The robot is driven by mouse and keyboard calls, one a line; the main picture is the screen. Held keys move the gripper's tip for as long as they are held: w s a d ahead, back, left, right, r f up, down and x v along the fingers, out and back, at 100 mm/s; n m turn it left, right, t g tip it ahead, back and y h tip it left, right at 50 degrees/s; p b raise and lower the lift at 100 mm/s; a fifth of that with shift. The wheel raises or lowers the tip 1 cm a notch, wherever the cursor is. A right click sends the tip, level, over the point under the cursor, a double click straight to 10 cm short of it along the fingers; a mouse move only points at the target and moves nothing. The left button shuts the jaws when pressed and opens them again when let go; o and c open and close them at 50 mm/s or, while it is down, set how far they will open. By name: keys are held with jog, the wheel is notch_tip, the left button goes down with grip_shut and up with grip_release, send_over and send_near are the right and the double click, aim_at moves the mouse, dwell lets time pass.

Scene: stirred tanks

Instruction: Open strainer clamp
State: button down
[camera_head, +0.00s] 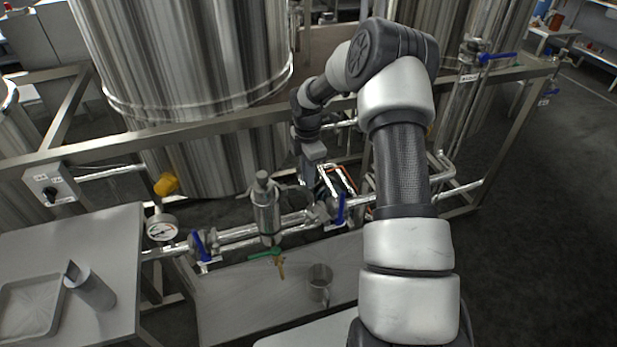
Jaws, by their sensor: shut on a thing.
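The strainer (265,212) is an upright steel cylinder with a capped top, set in the horizontal pipe line near the middle of the head view. Its clamp (288,188) seems to be the band near the top, with a small dark part reaching right toward my gripper. My gripper (308,184) points down just to the right of the strainer's upper body. It is shut on what looks like this part of the clamp. The fingertips and the exact contact are small and dark, so the clamp's detail is hard to see.
Blue-handled valves (341,210) and (204,246) flank the strainer on the pipe. A green-handled drain valve (264,254) and a steel cup (319,283) are below. A gauge (161,227) is left. A frame rail (215,124) and large tanks (185,50) stand behind.

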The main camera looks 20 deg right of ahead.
jog(key=shift+w, duration=0.2)
dwell(0.3)
jog(key=c, duration=1.8)
grip_release()
notch_tip(320, 180, up, 18)
jog(key=shift+f+p, duration=0.25)
jog(key=shift+p, duration=0.15)
